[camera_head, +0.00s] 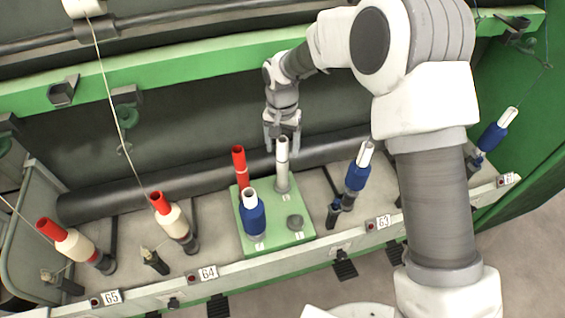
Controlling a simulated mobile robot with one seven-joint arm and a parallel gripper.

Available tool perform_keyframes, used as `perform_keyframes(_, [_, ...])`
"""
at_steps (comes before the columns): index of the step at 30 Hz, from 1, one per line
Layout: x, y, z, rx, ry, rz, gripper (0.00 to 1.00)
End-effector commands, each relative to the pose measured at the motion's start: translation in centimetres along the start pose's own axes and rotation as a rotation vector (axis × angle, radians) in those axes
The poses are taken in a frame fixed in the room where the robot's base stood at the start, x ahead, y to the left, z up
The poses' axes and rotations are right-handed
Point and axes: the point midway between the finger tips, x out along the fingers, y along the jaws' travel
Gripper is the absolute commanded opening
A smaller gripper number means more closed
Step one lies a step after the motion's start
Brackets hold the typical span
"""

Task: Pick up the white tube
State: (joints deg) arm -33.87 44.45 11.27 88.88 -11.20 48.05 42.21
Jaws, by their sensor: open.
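The white tube (282,165) stands upright on a green block (285,238), at the block's back right. My gripper (282,146) points down over it, with its fingers at the tube's top end. The fingers are open, one at each side of the tube in this view. Whether they touch it cannot be told. A red tube (240,168) stands at the block's back left.
Red-tipped bobbins (174,220) with cream yarn stand on the left, with a thread (107,95) running up. Blue-wrapped bobbins (357,175) stand on the right. A dark roller (130,192) lies behind the block. A green rail (180,68) crosses above.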

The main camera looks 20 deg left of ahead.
Motion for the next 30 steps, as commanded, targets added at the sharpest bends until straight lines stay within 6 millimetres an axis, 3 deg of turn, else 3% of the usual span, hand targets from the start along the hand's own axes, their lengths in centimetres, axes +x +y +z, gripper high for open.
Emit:
perform_keyframes(9, [0.65, -0.01, 0.03, 0.000, 0.000, 0.000, 0.73])
perform_keyframes(21, [0.61, -0.01, 0.02, 0.000, 0.000, 0.000, 0.01])
perform_keyframes(30, [0.60, -0.02, 0.01, 0.000, 0.000, 0.000, 0.00])
